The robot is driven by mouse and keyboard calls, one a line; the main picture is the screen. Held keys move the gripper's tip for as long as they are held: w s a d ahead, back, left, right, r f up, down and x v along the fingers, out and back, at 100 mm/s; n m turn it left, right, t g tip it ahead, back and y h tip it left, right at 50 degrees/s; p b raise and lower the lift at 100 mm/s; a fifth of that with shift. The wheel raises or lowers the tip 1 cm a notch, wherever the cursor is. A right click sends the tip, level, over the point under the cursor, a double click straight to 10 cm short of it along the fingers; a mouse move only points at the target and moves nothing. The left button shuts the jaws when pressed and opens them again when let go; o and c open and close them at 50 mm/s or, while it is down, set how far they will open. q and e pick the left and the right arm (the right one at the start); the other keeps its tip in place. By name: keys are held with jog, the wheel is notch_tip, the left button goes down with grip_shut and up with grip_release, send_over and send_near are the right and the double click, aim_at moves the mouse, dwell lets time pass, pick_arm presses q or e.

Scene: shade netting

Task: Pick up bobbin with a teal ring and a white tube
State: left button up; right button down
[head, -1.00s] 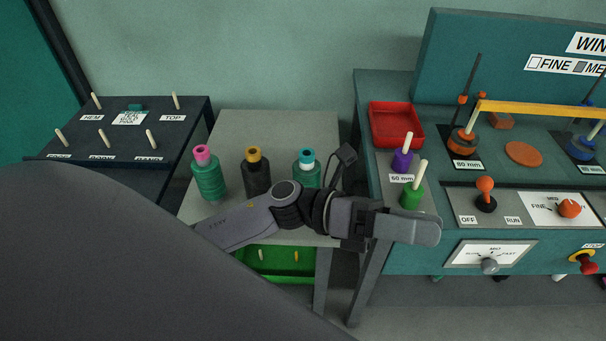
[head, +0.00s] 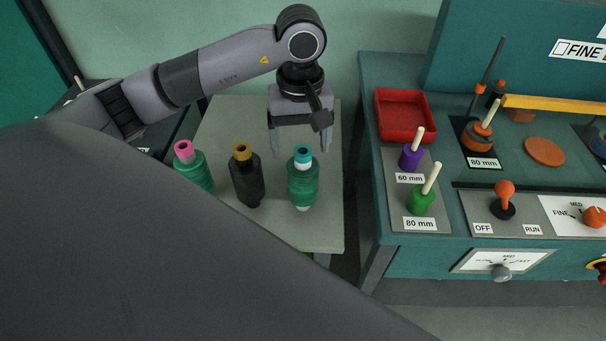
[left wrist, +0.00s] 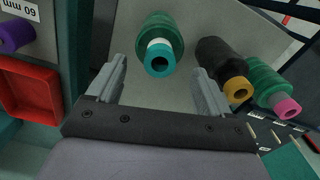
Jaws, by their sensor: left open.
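The bobbin with the teal ring and white tube (head: 303,185) stands upright on the small grey table, wound with green thread. White shows at its lower end, and a white band lies under the teal ring in the left wrist view (left wrist: 160,40). My left gripper (head: 300,145) is open and empty, pointing down at the bobbin's top. In the left wrist view its fingers (left wrist: 158,72) lie on either side of the teal-ringed end. I cannot tell whether the fingers are level with the ring or above it. My right gripper is not in view.
A black bobbin with a yellow ring (head: 247,180) and a green bobbin with a pink ring (head: 195,170) stand to the left on the grey table (head: 230,120). To the right, the machine bench holds a red tray (head: 402,135) and purple (head: 410,157) and green (head: 421,202) spindle bases.

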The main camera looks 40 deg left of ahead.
aim_at(304, 162)
pick_arm(q)
jog(key=f, duration=0.5)
jog(key=shift+w+d+f+p, duration=0.15)
jog(key=shift+d+f+p, duration=0.1)
jog(key=shift+f+p, duration=0.15)
jog(key=c, duration=1.2)
